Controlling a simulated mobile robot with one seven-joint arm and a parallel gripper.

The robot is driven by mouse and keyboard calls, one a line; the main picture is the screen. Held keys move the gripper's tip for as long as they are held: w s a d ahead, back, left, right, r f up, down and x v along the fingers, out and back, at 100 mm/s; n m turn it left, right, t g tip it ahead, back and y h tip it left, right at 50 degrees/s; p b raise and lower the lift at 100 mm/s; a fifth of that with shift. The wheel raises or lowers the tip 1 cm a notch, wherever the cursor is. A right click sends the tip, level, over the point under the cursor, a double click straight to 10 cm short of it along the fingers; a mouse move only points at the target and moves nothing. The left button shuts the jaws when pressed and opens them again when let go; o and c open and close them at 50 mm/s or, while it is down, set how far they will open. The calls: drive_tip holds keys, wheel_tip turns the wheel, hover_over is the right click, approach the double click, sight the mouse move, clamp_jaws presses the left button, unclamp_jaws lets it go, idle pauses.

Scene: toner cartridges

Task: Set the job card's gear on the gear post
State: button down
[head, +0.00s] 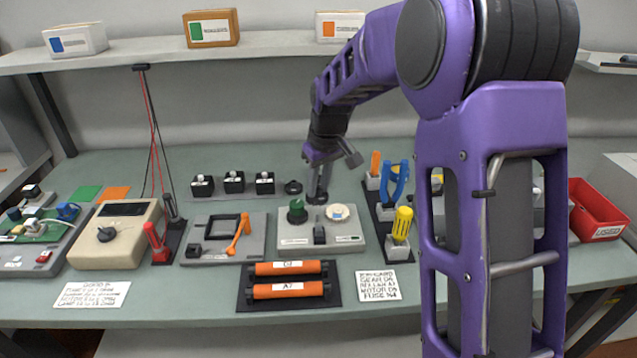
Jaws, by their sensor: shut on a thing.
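My gripper (318,192) points down just behind the grey fixture box (290,241). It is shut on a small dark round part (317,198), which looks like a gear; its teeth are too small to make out. The box carries a green round piece (297,212) at its left, a cream disc (338,212) at its right and a dark block (319,235) in front. I cannot tell which of these holds the gear post. Another dark ring-shaped gear (293,187) lies on the bench left of my gripper. The job card (385,283) lies front right, its small writing mostly unreadable.
Orange cartridges (290,290) lie on a black tray in front of the box. A dark tool rack (383,215) with screwdrivers and blue pliers stands close right. Several black blocks (234,182) stand behind left. A red bin (597,212) is far right.

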sight(318, 216)
drive_tip(key=shift+f+b, duration=2.1)
drive_tip(key=shift+f, duration=1.25)
drive_tip(key=shift+f, duration=0.1)
drive_tip(key=c, duration=0.6)
unclamp_jaws()
drive_tip(key=shift+c, duration=0.2)
